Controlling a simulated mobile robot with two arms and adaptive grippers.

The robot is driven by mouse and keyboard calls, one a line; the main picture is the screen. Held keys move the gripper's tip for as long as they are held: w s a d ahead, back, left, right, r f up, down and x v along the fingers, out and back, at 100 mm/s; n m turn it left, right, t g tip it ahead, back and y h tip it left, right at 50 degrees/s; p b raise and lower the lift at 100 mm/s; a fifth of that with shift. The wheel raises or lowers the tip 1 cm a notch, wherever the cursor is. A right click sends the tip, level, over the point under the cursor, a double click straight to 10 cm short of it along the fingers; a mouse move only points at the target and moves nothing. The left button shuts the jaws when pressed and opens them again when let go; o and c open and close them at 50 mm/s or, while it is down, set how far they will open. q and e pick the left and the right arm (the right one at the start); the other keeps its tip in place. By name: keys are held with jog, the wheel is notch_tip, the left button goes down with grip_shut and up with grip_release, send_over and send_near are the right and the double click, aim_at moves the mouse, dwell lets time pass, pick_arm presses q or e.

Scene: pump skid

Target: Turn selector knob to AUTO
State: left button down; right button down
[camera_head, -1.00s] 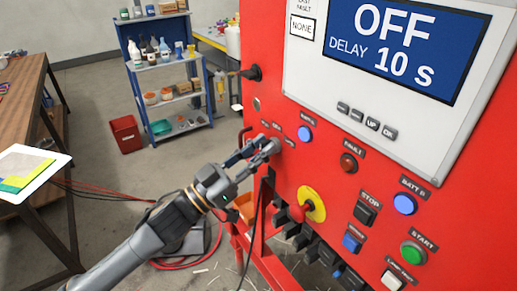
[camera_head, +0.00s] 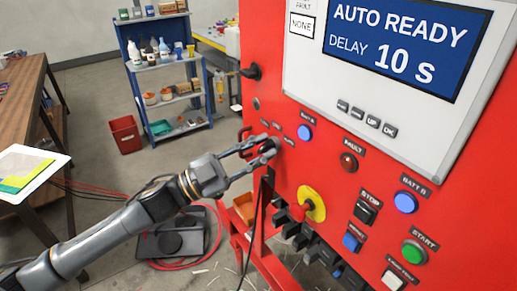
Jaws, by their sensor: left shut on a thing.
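The red control panel (camera_head: 330,170) fills the right side of the view. Its display (camera_head: 402,40) reads "AUTO READY" and "DELAY 10 s". The selector knob is at the left of the panel, below small labels (camera_head: 277,127), and is largely hidden by my fingers. My left gripper (camera_head: 266,147) reaches in from the left and its fingers are shut around the knob. The knob's pointer direction cannot be told. My right gripper is not in view.
A red mushroom button on a yellow disc (camera_head: 312,205) sits below right of my gripper. A black switch handle (camera_head: 251,72) sticks out above.

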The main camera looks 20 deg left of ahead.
pick_arm(q)
jog(key=shift+m+g, duration=0.9)
jog(key=shift+m, duration=1.1)
jog(key=shift+f, duration=0.1)
jog(key=c, duration=1.4)
grip_release()
jog(key=v, duration=1.2)
jog(key=shift+w+a, duration=0.1)
